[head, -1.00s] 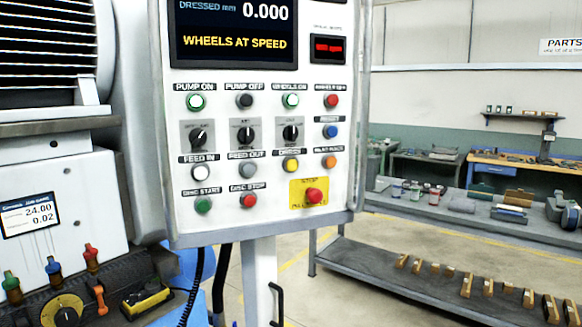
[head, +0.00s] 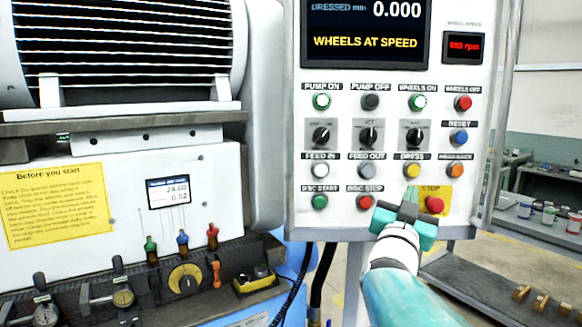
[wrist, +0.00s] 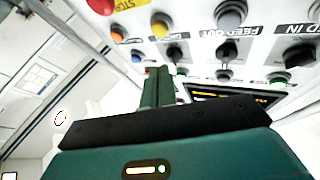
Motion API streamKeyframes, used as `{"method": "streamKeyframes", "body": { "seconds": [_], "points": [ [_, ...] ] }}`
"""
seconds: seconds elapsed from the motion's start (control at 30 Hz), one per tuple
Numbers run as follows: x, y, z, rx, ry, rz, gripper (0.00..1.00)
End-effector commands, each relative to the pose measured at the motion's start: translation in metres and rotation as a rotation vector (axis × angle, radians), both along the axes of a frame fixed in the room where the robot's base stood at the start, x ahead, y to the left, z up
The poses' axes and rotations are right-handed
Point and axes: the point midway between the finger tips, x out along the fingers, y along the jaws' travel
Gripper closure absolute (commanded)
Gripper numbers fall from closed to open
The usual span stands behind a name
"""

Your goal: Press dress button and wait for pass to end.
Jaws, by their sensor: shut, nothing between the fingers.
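The yellow dress button (head: 412,171) sits under its DRESS label on the white control panel (head: 296,130) in the head view. It also shows in the wrist view (wrist: 160,28). My gripper (head: 410,194) is shut and empty, in front of the panel just below the dress button. I cannot tell whether its tip touches the panel. The display (head: 364,32) reads WHEELS AT SPEED and DRESSED mm 0.000. The wheel speed readout (head: 465,47) shows red digits, seemingly 990 rpm.
The red stop button (head: 434,205) on its yellow plate is close to the right of my gripper. The orange button (head: 456,170) and disc stop button (head: 365,202) are also near. The grinder (head: 110,200) stands at the left. A shelf (head: 480,285) is at the lower right.

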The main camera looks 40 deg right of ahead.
Motion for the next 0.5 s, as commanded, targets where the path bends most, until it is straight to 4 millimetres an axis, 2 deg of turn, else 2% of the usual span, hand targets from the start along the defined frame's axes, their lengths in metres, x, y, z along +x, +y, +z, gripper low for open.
{"method": "streamKeyframes", "body": {
  "seconds": [0.03,0.1,0.2,0.5],
  "points": [
    [-0.015,-0.009,0.005,-0.029,-0.017,-0.054,1.00],
    [-0.031,-0.015,0.011,-0.063,-0.037,-0.108,1.00],
    [-0.042,-0.019,0.015,-0.087,-0.050,-0.145,1.00],
    [-0.043,-0.019,0.016,-0.092,-0.053,-0.149,1.00]
  ]
}}
